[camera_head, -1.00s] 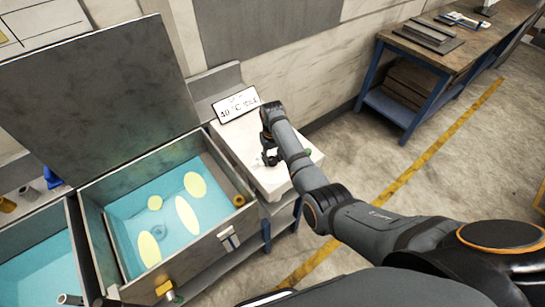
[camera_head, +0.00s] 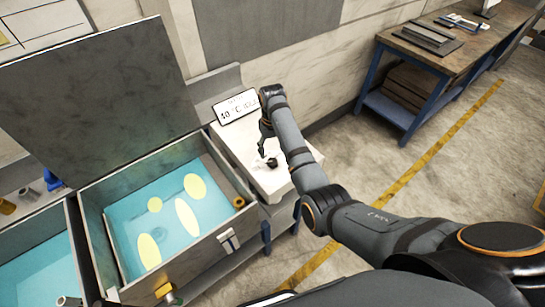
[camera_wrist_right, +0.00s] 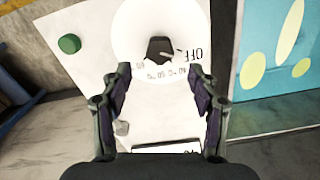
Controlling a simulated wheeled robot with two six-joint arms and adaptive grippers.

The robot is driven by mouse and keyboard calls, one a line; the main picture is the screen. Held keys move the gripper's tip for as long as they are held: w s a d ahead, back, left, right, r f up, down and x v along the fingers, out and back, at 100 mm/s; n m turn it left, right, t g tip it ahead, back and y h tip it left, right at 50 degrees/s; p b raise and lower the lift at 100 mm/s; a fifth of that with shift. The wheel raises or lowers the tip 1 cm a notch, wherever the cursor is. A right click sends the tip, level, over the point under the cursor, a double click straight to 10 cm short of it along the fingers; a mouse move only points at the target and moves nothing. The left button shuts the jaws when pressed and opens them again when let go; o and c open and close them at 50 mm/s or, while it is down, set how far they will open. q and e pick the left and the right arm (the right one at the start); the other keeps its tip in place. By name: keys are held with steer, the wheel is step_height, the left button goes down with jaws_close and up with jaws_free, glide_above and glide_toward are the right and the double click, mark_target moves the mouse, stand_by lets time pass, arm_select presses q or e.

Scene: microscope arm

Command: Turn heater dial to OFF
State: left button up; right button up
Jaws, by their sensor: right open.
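The heater dial is a black knob (camera_wrist_right: 160,47) on a round white scale plate (camera_wrist_right: 195,22), printed with temperature marks and the word OFF, in the right wrist view. In the head view the small dark knob (camera_head: 271,162) stands on the white panel (camera_head: 262,180). My right gripper (camera_wrist_right: 160,78) is open, with its two fingers apart on either side below the knob in the wrist view. In the head view my right gripper (camera_head: 263,146) is just above and beside the knob. I cannot tell whether it touches the knob. My left gripper is not in view.
A green button (camera_wrist_right: 69,44) sits on the panel. A temperature sign (camera_head: 237,106) stands behind it. An open-lidded metal tank (camera_head: 215,215) with blue liquid is to the left. A workbench (camera_head: 455,45) stands at the back right, with clear floor before it.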

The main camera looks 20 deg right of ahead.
mark_target(273, 161)
step_height(273, 161, up, 6)
steer(key=shift+f, duration=0.15)
stand_by(0.4)
steer(key=s+d+f+m+t, duration=0.1)
steer(key=s+d+f, duration=0.2)
steer(key=s+f, duration=0.3)
steer(key=s+d+f+t, duration=0.1)
steer(key=s+d+f, duration=0.2)
steer(key=s, duration=0.4)
steer(key=s+d+r+t, duration=0.1)
steer(key=s+r, duration=0.2)
steer(key=s, duration=1.1)
steer(key=s+d+f+b, duration=0.2)
steer(key=f+b, duration=0.1)
steer(key=f, duration=1.3)
steer(key=s+d+f+b, duration=0.1)
steer(key=f+b, duration=0.2)
steer(key=f, duration=1.3)
steer(key=s+d+f+g+b, duration=0.1)
steer(key=s+f+b, duration=0.2)
steer(key=s+f, duration=1.5)
steer(key=shift+f+g+h, duration=0.4)
steer(key=shift+f, duration=0.45)
